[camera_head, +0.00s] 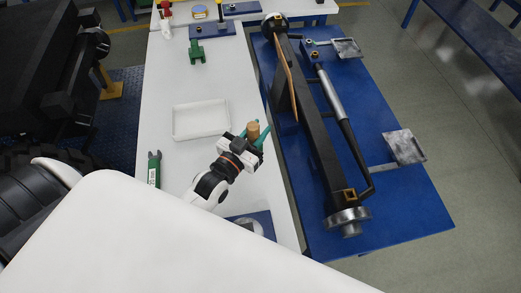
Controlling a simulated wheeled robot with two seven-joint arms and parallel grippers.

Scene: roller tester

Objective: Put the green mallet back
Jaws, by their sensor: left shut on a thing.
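My left gripper (255,138) is over the right edge of the white table, beside the white tray. It is shut on an upright tan cylinder (253,130), with green parts showing on both sides of it. I cannot tell whether these green parts are the mallet's or the fingers'. The cylinder looks like a wooden handle; its lower end is hidden by the gripper. No other clear mallet shows. My right gripper is not in view.
An empty white tray (176,136) lies on the white table (215,83). A green tool (154,172) lies at left, a green piece (196,52) farther back. Blue boards with small items are at the back. A long black roller tester (316,130) fills the blue table at right.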

